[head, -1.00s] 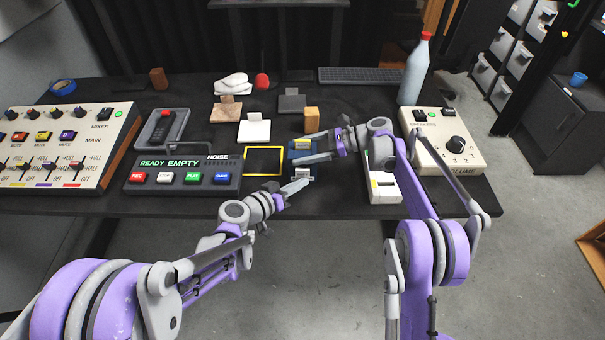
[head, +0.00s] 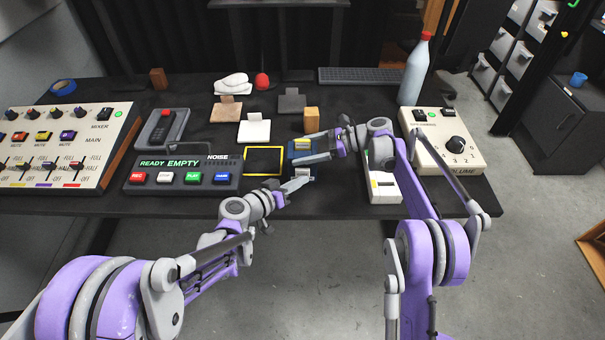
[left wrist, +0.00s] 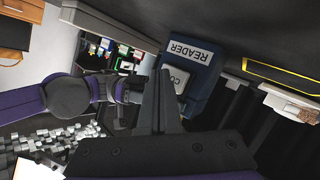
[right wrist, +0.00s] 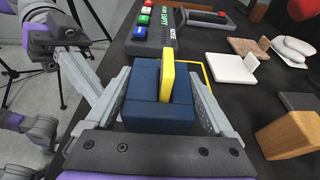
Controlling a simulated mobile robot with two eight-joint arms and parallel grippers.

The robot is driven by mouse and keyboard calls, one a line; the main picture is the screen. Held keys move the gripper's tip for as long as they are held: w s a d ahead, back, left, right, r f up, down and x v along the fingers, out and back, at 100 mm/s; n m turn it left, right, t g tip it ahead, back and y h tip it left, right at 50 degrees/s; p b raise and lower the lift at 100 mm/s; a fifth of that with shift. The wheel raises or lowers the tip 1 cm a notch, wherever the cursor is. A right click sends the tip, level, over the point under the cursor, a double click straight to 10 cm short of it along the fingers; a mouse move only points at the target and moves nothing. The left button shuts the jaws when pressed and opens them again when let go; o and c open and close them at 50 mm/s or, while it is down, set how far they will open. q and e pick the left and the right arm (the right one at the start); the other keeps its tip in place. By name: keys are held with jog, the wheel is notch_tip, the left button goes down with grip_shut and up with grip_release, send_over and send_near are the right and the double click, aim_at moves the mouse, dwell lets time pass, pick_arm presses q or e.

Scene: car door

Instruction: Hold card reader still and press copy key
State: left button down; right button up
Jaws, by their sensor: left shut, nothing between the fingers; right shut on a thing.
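The blue card reader (right wrist: 150,112) stands on the table between my right gripper's fingers (right wrist: 158,88), which are shut on its two sides. A yellow card (right wrist: 167,82) stands upright in its top. In the left wrist view the reader (left wrist: 205,80) shows a white READER label (left wrist: 192,51) and a light grey copy key (left wrist: 180,78), its lettering partly covered. My left gripper (left wrist: 164,80) is shut and empty, with its tips at the near edge of the key; I cannot tell whether they touch. In the head view both grippers partly cover the reader (head: 297,158).
A yellow-framed black pad (head: 264,161) lies left of the reader. The button box (head: 182,176) and mixer (head: 65,145) are further left. A wooden block (head: 312,120) stands behind the reader. A white device (head: 384,189) and the volume box (head: 440,140) are to the right.

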pick_arm(q)
jog(key=shift+w, duration=0.5)
dwell(0.7)
jog(key=shift+s, duration=0.9)
jog(key=shift+s, duration=0.1)
jog(key=shift+s, duration=2.45)
pick_arm(e)
jog(key=o, duration=1.5)
